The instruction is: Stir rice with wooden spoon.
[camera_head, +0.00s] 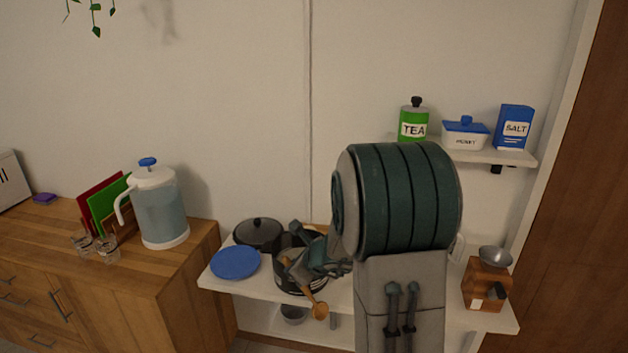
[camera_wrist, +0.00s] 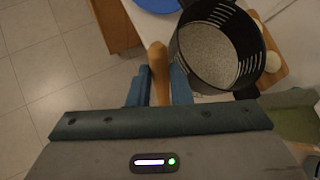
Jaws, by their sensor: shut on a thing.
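A wooden spoon (camera_head: 318,307) is held in my gripper (camera_head: 297,262), in front of the pot, with its bowl end hanging down past the shelf's front edge. In the wrist view the spoon's wooden handle (camera_wrist: 158,70) stands between the two fingers of my gripper (camera_wrist: 160,85), which is shut on it. A dark pot (camera_head: 287,277) stands on the white shelf, partly hidden behind my gripper and arm. In the wrist view the pot (camera_wrist: 262,60) is open, with pale grainy rice (camera_wrist: 208,52) inside, to the right of the spoon. The spoon is outside the pot.
A blue plate (camera_head: 235,263) and a dark lid (camera_head: 258,232) lie left of the pot on the white shelf (camera_head: 216,281). A wooden grinder (camera_head: 487,284) stands at its right end. A pitcher (camera_head: 160,207) and glasses (camera_head: 106,248) stand on the wooden cabinet at left.

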